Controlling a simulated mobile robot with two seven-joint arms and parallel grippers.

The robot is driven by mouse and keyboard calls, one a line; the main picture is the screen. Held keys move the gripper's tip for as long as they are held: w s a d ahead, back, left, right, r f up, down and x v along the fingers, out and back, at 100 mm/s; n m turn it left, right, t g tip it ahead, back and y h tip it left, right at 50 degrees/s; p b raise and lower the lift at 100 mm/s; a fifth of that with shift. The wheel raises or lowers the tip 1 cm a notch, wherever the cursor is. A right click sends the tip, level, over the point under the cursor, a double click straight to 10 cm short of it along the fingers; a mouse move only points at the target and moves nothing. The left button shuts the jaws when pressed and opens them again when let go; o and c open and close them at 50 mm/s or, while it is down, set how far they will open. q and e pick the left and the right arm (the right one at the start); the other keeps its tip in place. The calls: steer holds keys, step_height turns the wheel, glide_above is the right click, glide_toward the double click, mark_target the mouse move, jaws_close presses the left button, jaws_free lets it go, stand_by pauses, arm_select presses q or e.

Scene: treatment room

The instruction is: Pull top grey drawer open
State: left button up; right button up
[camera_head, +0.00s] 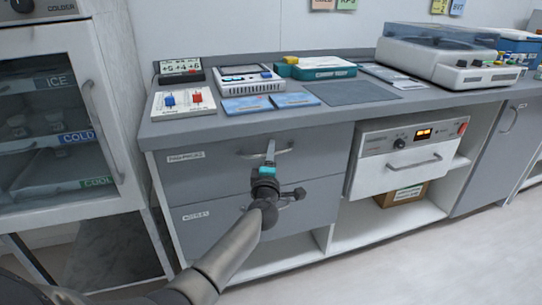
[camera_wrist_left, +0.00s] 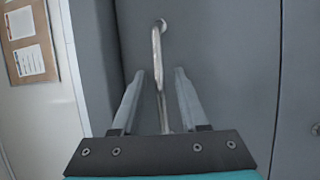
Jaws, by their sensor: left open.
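The top grey drawer (camera_head: 205,172) is in the counter front, with a label at its upper left, and looks flush with the cabinet. Its curved metal handle (camera_head: 284,151) is near the drawer's top edge. My left gripper (camera_head: 270,150) is in front of this handle, with its fingers pointing at it. In the left wrist view the handle bar (camera_wrist_left: 157,58) runs between the two open fingers of my left gripper (camera_wrist_left: 159,73), apart from both fingertips. The lower grey drawer (camera_head: 200,228) is partly hidden by my left arm. My right gripper is out of view.
A glass-door cabinet (camera_head: 95,150) with a long handle stands close on the left. The countertop (camera_head: 220,130) holds several devices and blue cards. A white unit with a lit display (camera_head: 400,165) is right of the drawers. The floor (camera_head: 450,270) at lower right is clear.

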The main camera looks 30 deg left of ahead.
arm_select(q)
jaws_close()
stand_by(1.4)
